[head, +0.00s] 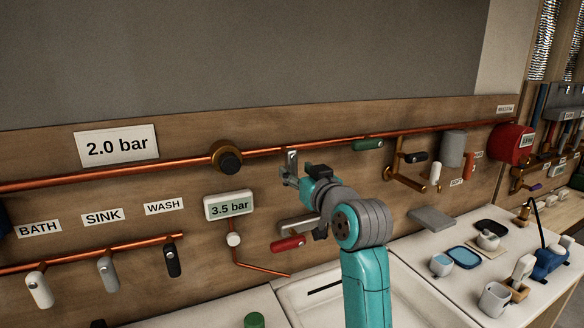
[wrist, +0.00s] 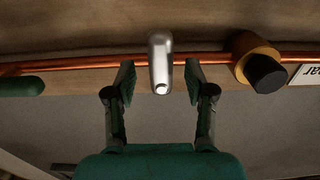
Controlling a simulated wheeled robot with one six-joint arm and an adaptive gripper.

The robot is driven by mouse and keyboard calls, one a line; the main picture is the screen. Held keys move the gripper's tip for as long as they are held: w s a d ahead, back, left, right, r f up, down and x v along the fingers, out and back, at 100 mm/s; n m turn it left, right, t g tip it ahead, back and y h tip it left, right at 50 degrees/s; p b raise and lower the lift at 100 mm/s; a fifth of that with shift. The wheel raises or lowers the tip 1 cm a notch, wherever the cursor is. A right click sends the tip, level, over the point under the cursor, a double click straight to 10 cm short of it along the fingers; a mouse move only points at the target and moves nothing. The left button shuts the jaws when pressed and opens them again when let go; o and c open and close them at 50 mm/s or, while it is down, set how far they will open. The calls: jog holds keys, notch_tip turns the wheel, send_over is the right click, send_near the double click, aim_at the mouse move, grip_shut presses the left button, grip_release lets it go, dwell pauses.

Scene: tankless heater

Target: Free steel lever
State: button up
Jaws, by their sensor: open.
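In the wrist view, a steel lever (wrist: 160,64) stands out from the copper pipe (wrist: 80,66), with its rounded end toward the camera. My gripper (wrist: 160,82) is open, one finger on each side of the lever, with visible gaps on both sides. In the head view, my gripper (head: 291,176) is at the long copper pipe (head: 190,164), between a brass fitting with a black knob and a green lever. The gripper and wrist partly cover that spot, so the lever is hard to make out there.
The black knob (head: 230,162) and green lever (head: 368,144) flank my gripper along the pipe. A 3.5 bar display (head: 229,206) and a red lever (head: 288,243) are below. The counter at right holds several small items.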

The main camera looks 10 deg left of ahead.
aim_at(294, 169)
jog(key=shift+x, duration=1.85)
grip_shut()
